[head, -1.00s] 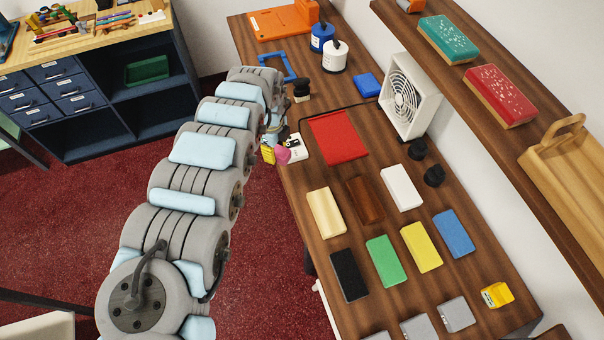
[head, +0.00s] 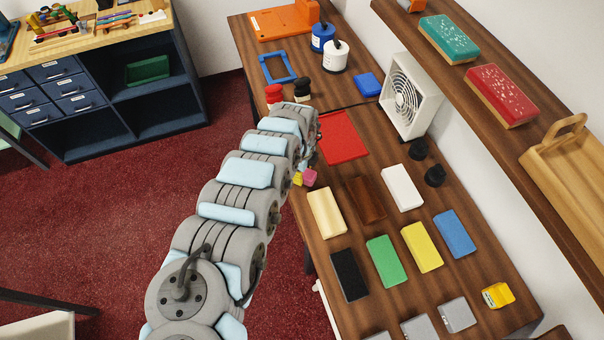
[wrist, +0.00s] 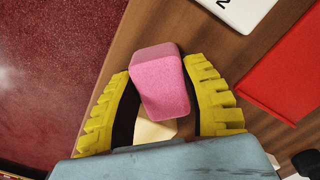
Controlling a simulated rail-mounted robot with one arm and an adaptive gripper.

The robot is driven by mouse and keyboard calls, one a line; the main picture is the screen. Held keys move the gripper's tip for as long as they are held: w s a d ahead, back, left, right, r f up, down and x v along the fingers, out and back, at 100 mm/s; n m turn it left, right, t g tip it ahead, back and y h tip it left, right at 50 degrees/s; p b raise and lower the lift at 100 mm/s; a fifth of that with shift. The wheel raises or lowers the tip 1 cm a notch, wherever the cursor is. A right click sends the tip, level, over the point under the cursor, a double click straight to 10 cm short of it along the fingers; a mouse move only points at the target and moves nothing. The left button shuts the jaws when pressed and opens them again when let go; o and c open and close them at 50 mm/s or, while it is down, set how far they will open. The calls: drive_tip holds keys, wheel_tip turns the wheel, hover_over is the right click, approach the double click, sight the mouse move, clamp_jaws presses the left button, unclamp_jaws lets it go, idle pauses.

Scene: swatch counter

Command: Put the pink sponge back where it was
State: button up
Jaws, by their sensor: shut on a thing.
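The pink sponge (wrist: 160,84) is between the yellow ribbed fingers of my gripper (wrist: 160,100) in the wrist view, held tilted above the counter (wrist: 125,60). In the head view the sponge (head: 309,177) shows small beside the yellow fingertips, at the counter's left edge below the red sheet (head: 344,138). My gripper (head: 303,179) is shut on it and partly hidden by my arm. Part of a cream block (wrist: 155,131) shows beyond the sponge in the wrist view. Where the sponge was before is not shown.
Cream (head: 326,212), brown (head: 366,199), white (head: 402,188), black (head: 349,274), green (head: 384,260), yellow (head: 421,246) and blue (head: 454,234) blocks lie in rows with narrow gaps. A white fan (head: 409,97) and black knobs (head: 434,175) stand along the back.

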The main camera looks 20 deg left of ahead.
drive_tip(key=shift+f, duration=0.45)
drive_tip(key=shift+f, duration=0.15)
drive_tip(key=o, duration=1.1)
wheel_tip(320, 180, up, 11)
drive_tip(key=shift+a+p, duration=0.15)
drive_tip(key=shift+p, duration=0.4)
drive_tip(key=shift+r, duration=0.65)
